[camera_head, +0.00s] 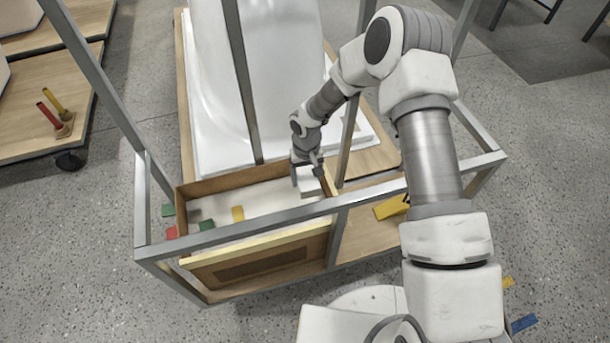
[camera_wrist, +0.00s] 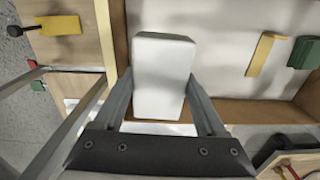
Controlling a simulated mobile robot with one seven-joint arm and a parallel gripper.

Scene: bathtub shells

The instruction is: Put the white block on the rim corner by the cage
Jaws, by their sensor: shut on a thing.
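The white block (camera_head: 309,186) is held by my gripper (camera_head: 307,172) above the right end of an open wooden box. In the wrist view, the white block (camera_wrist: 163,70) sits between the two grey fingers of my gripper (camera_wrist: 160,85), which are shut on its sides. The white bathtub shell (camera_head: 285,100) lies behind the box on a wooden pallet, and its flat rim (camera_head: 207,160) shows at the near left. The cage of grey metal bars (camera_head: 240,75) stands around the box and in front of the shell. My arm hides part of the shell's right side.
The wooden box (camera_head: 258,256) has a pale floor with a yellow piece (camera_head: 238,213) and a green piece (camera_head: 206,224). A cage bar (camera_head: 270,221) crosses over it. A yellow piece (camera_head: 391,207) lies on the wood to the right. Another pallet (camera_head: 40,110) stands at left.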

